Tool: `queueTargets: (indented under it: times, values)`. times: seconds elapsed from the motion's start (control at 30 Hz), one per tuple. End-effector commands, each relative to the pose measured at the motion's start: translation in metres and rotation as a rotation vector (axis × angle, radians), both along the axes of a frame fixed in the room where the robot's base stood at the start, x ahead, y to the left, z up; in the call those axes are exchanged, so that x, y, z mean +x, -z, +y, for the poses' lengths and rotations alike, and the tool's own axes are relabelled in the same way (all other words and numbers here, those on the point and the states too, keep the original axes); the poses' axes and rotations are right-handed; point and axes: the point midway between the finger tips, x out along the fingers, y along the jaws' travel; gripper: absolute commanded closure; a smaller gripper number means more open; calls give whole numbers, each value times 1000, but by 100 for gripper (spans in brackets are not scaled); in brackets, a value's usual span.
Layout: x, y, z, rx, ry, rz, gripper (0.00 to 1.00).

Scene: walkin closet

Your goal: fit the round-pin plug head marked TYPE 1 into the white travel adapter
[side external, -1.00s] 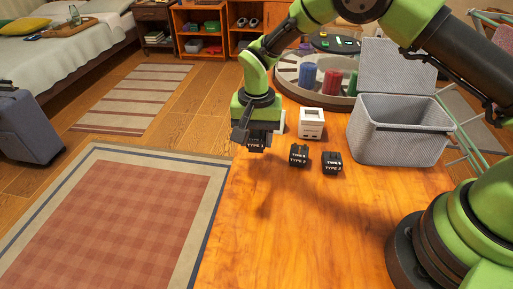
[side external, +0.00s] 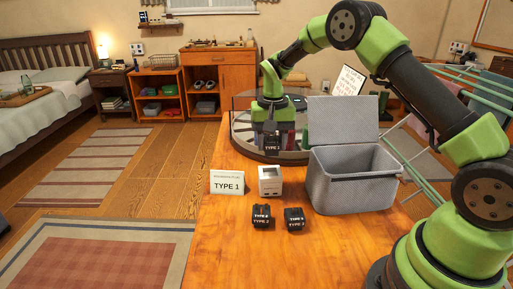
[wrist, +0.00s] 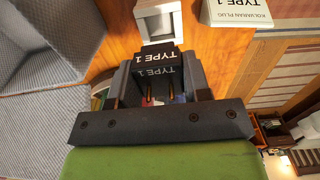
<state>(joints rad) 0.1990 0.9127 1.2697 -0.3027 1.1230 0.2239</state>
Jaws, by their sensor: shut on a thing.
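My gripper (side external: 272,133) is shut on a black plug head (side external: 272,144), raised above the wooden table. In the wrist view the plug head (wrist: 157,62) reads TYPE 1 and sits between the dark fingers (wrist: 157,85); metal pins show faintly beneath it. The white travel adapter (side external: 270,182) stands upright on the table, below the gripper in the side view and apart from the plug head. In the wrist view the adapter (wrist: 157,20) lies just past the plug head, partly cut off by the top edge.
A TYPE 1 card (side external: 227,183) stands left of the adapter. Two more black plug heads, one marked TYPE 2 (side external: 261,217) and another (side external: 294,219), sit in front. A grey lidded basket (side external: 350,190) stands right. A round tray (side external: 240,131) is behind.

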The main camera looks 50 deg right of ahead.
Motion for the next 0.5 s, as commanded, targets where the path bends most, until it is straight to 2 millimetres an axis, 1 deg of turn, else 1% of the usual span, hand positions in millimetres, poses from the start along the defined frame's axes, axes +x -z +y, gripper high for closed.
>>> queueTargets:
  times: [0.3,0.5]
  values:
    - [0,27,1,1,0,4,79]
    - [0,39,1,0,0,1,79]
